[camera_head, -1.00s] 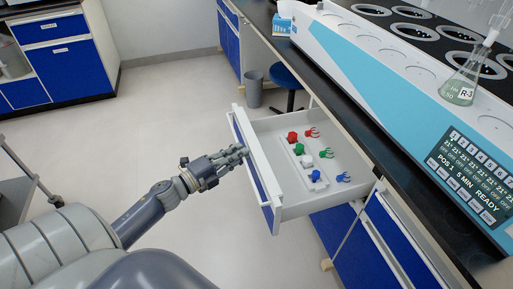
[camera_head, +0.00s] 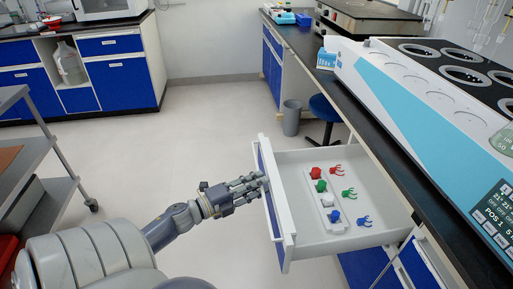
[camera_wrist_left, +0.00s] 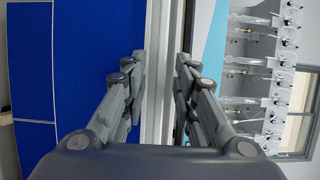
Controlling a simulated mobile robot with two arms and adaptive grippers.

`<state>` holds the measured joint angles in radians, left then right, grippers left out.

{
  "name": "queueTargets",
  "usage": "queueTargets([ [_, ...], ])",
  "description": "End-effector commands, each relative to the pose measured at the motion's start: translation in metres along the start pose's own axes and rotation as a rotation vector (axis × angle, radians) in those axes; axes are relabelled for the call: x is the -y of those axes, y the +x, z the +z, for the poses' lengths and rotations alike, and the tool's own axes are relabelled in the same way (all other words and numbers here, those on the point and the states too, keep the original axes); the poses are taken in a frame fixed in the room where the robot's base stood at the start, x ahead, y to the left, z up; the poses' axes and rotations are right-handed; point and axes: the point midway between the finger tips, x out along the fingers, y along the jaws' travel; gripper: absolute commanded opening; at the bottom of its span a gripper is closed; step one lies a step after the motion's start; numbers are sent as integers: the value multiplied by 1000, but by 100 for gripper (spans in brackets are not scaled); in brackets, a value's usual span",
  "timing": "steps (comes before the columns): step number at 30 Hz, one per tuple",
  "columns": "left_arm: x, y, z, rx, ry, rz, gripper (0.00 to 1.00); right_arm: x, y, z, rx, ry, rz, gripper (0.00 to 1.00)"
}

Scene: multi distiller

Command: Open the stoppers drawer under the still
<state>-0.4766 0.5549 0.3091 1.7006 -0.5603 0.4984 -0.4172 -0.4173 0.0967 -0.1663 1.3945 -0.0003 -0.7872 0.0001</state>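The stoppers drawer (camera_head: 375,190) under the still (camera_head: 420,110) stands pulled far out from the bench. Inside are a white rack with red, green, white and blue stoppers (camera_head: 320,188) and several coloured clips (camera_head: 348,193) beside it. My left gripper (camera_head: 258,183) is at the outer side of the drawer's blue and white front (camera_head: 270,190); I cannot tell whether it touches. In the left wrist view, the fingers (camera_wrist_left: 158,78) are apart, with a white upright edge showing between them. No object is visibly clamped. My right gripper is not in view.
A blue stool (camera_head: 323,108) and a grey bin (camera_head: 291,118) stand beyond the drawer. A grey cart (camera_head: 40,165) is at the left, and blue cabinets (camera_head: 115,80) are at the back. The floor between is clear.

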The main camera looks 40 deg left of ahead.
Motion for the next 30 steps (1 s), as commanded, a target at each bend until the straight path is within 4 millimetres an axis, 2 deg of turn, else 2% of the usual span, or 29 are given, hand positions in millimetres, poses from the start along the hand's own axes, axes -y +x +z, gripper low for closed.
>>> queueTargets([
  [8,0,0,0,-1,0,-1,28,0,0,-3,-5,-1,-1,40],
  [11,0,-6,0,0,-2,0,28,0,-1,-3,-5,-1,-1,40],
  [14,-1,-20,0,0,-2,1,28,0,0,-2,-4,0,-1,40],
  [24,-1,-91,0,2,-3,3,28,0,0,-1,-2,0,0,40],
  [30,-1,-115,0,1,-1,1,28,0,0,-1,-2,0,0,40],
])
